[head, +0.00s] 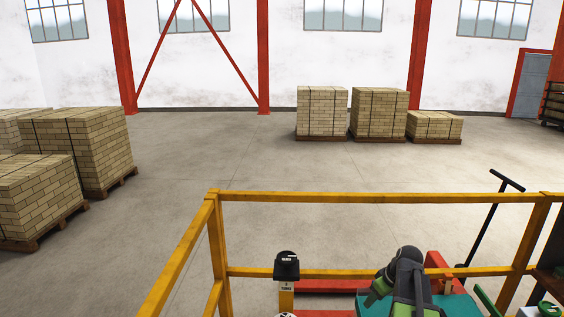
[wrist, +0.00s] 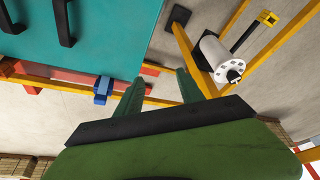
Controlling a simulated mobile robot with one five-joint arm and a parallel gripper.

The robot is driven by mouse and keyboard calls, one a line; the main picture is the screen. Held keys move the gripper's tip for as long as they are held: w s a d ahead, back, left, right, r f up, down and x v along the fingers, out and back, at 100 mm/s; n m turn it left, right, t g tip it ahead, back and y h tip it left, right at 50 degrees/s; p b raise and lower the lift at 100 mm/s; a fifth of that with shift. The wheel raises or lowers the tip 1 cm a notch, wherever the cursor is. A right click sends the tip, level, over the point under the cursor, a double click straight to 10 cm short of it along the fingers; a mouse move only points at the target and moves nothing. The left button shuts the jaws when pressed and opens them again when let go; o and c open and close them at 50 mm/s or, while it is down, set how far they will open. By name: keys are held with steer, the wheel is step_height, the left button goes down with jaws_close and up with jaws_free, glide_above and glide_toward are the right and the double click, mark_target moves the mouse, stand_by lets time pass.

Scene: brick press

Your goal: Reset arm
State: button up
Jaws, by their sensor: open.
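My gripper (wrist: 159,78) shows in the wrist view with its two green fingers apart. Nothing is between the fingers, and floor and a yellow rail show beyond them. In the head view my grey and green arm (head: 408,280) is at the bottom right of centre, in front of the yellow railing. The fingertips cannot be made out there.
A yellow railing (head: 370,197) runs across the head view. Beyond it is open floor, with brick pallets at left (head: 85,145) and back (head: 380,112). The wrist view shows a teal panel (wrist: 100,35) and a white cylinder (wrist: 213,55).

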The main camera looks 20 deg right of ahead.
steer(key=w+a+f+n+g, duration=0.1)
steer(key=w+a+n+g, duration=0.15)
steer(key=a, duration=2.45)
steer(key=s+a+m+g+h, duration=0.1)
steer(key=s+a+m, duration=0.5)
steer(key=shift+s+f, duration=0.35)
steer(key=shift+s, duration=0.05)
